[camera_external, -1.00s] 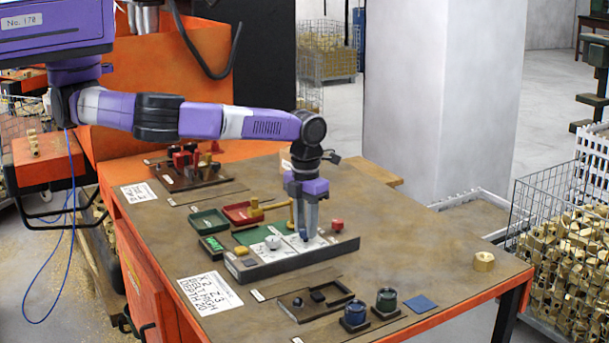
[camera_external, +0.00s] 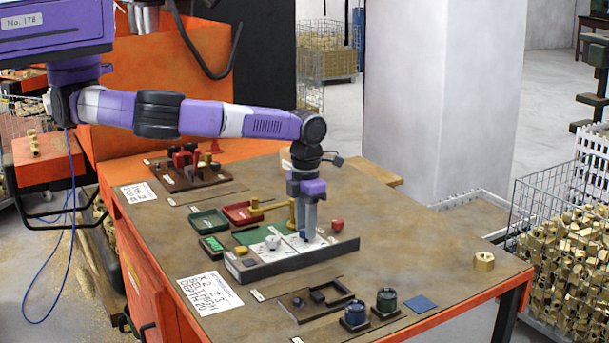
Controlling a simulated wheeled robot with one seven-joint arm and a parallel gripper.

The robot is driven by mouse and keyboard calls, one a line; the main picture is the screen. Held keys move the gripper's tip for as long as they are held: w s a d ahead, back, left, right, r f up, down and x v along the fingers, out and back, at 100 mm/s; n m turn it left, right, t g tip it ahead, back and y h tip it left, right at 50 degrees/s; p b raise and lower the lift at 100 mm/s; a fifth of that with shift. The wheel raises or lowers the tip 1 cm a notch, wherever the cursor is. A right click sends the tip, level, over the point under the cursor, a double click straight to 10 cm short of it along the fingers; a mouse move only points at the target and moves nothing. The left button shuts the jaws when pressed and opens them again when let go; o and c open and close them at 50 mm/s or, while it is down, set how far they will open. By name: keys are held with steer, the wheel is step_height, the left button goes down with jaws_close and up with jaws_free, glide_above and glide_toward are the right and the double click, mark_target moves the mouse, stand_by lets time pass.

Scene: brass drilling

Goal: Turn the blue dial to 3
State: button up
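The blue dial (camera_external: 304,234) is a small blue knob on a white scale plate (camera_external: 318,243) of the grey control panel (camera_external: 292,262). My gripper (camera_external: 305,229) points straight down over it, with its fingertips at the dial's height. The fingers look close together around the dial and hide most of it. The grip itself is too small to make out for certain. The numbers on the scale and the dial's pointer cannot be read.
On the same panel are a white dial (camera_external: 272,243), a yellow knob (camera_external: 242,251) and a red knob (camera_external: 337,225).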

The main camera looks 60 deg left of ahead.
steer(key=o, duration=0.3)
step_height(320, 180, up, 8)
steer(key=shift+f, duration=0.1)
stand_by(0.5)
stand_by(0.4)
